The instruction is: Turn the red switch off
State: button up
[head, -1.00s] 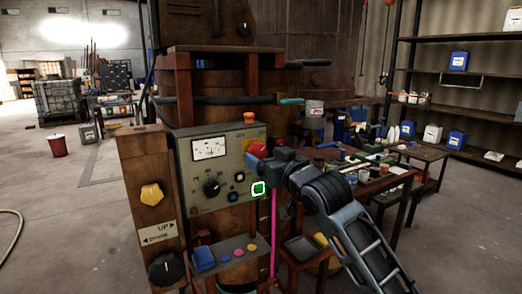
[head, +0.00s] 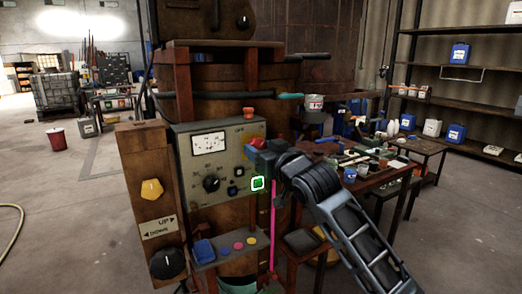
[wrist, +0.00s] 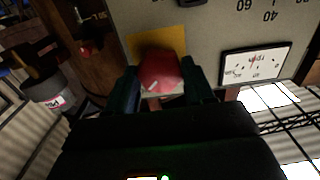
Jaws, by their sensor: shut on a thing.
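The red switch (wrist: 160,72) is a rounded knob with a pale mark, on a yellow plate (wrist: 157,43) on the grey control panel. My gripper (wrist: 162,88) has one finger on each side of it and is shut on it. In the head view my gripper (head: 262,157) reaches the panel's right edge from the right. There only a little of the red switch (head: 256,142) shows; the gripper hides the rest.
A brown post with a yellow knob (head: 152,190) stands left. A cluttered table (head: 385,177) stands right, close to my arm.

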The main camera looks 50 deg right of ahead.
jog(key=shift+c, duration=0.9)
jog(key=shift+b, duration=0.35)
jog(key=shift+n+b, duration=7.2)
jog(key=shift+n, duration=1.8)
